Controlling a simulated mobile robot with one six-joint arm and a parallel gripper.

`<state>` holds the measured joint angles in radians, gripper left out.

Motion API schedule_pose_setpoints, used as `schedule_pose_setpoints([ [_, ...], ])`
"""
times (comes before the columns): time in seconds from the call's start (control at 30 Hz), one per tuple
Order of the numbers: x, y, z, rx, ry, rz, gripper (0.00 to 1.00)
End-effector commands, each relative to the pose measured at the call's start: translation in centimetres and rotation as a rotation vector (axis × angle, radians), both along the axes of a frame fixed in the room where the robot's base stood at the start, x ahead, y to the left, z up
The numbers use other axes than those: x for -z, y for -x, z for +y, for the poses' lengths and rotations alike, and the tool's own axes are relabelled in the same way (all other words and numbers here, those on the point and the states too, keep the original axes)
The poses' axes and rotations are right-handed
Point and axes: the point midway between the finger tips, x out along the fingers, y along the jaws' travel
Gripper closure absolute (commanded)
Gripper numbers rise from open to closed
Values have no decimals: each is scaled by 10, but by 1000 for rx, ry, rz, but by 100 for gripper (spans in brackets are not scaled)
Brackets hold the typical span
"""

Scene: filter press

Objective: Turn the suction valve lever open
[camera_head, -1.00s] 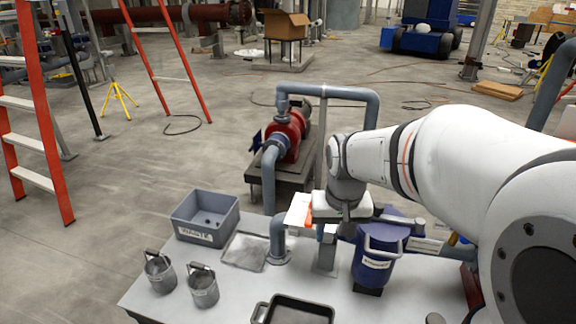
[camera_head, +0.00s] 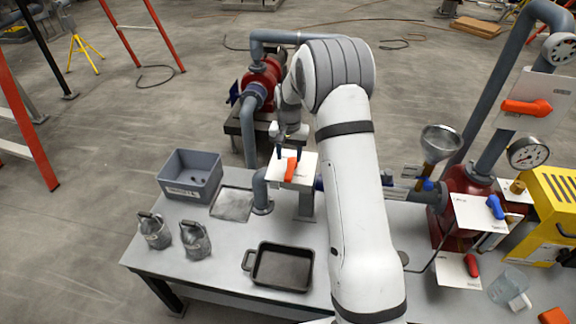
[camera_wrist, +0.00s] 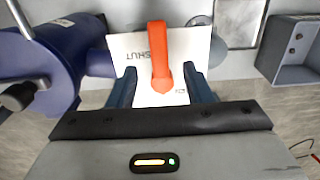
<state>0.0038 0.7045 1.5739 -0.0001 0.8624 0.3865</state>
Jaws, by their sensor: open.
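The orange valve lever (camera_head: 290,171) sits on a white plate (camera_head: 307,172) above the grey bench pipe. In the wrist view, the lever (camera_wrist: 160,52) lies over the white plate (camera_wrist: 125,52), which carries the word SHUT by the lever's upper end. My gripper (camera_head: 288,153) is at the lever, and in the wrist view my gripper (camera_wrist: 161,85) is open. One dark blue finger is on each side of the lever, with a gap to it on both sides. The lever's lower end reaches between the fingers. I cannot tell whether the fingertips touch the plate.
A blue vessel (camera_wrist: 40,65) stands left of the plate in the wrist view. A grey bin (camera_head: 190,177), two metal pots and a black tray (camera_head: 282,268) are on the bench. Other levers, orange (camera_head: 526,107), blue (camera_head: 495,207) and red (camera_head: 472,265), are at right.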

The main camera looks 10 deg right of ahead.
Motion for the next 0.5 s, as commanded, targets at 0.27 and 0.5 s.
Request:
schedule_pose_setpoints([
  [0.27, 44, 2, -1, 0, 0, 5, 55],
  [0.5, 64, 1, -1, 0, 0, 1, 55],
])
